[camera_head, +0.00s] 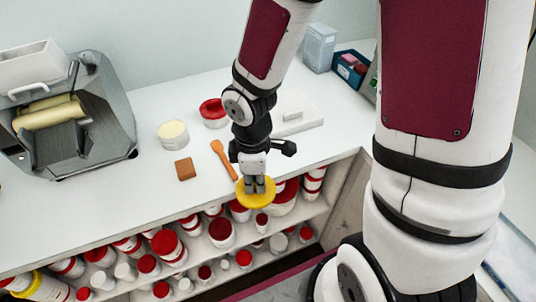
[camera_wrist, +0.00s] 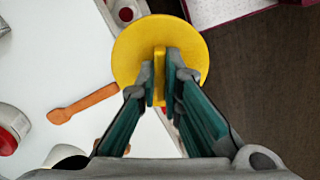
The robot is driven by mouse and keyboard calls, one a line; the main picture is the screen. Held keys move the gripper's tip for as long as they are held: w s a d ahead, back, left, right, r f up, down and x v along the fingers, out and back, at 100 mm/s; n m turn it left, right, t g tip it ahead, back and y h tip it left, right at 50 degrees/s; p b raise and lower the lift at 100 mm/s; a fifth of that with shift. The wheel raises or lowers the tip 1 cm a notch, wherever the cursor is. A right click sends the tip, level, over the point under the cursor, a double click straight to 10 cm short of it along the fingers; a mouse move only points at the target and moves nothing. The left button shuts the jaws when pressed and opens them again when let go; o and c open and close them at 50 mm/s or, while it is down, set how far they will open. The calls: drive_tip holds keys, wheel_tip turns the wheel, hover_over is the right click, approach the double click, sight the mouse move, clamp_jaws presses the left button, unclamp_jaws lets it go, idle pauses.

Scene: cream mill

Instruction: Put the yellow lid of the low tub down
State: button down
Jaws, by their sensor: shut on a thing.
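The yellow lid (camera_head: 246,201) is round and flat, with a raised yellow grip bar on top. My gripper (camera_head: 256,186) is shut on that bar and holds the lid about level at the counter's front edge. In the wrist view, the lid (camera_wrist: 133,50) fills the top middle, with the fingers of my gripper (camera_wrist: 160,78) on either side of the bar. It hides part of the counter edge. A low round tub (camera_head: 173,136) with a pale cream top stands on the counter, left of my gripper. I cannot tell whether it is the lid's tub.
An orange wooden spatula (camera_head: 223,160) and a brown block (camera_head: 185,169) lie left of my gripper. A red-rimmed tub (camera_head: 213,113) and a white slab (camera_head: 295,113) stand behind. A grey roller machine (camera_head: 75,125) stands left. Shelves below hold several red-lidded jars. The front-left counter (camera_head: 110,205) is clear.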

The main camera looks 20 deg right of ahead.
drive_tip(key=w+d, duration=0.2)
drive_tip(key=w, duration=0.2)
drive_tip(key=w+d+f, duration=0.1)
drive_tip(key=w+d, duration=0.1)
drive_tip(key=w, duration=0.3)
drive_tip(key=w+d, duration=0.2)
drive_tip(key=w, duration=0.2)
drive_tip(key=shift+w+f+p, duration=0.2)
drive_tip(key=shift+f+p, duration=0.05)
drive_tip(key=shift+p, duration=0.1)
drive_tip(key=shift+f, duration=1.7)
drive_tip(key=shift+f, duration=0.1)
drive_tip(key=c, duration=2.1)
unclamp_jaws()
drive_tip(key=o, duration=0.3)
drive_tip(key=shift+f, duration=0.1)
drive_tip(key=shift+o, duration=0.2)
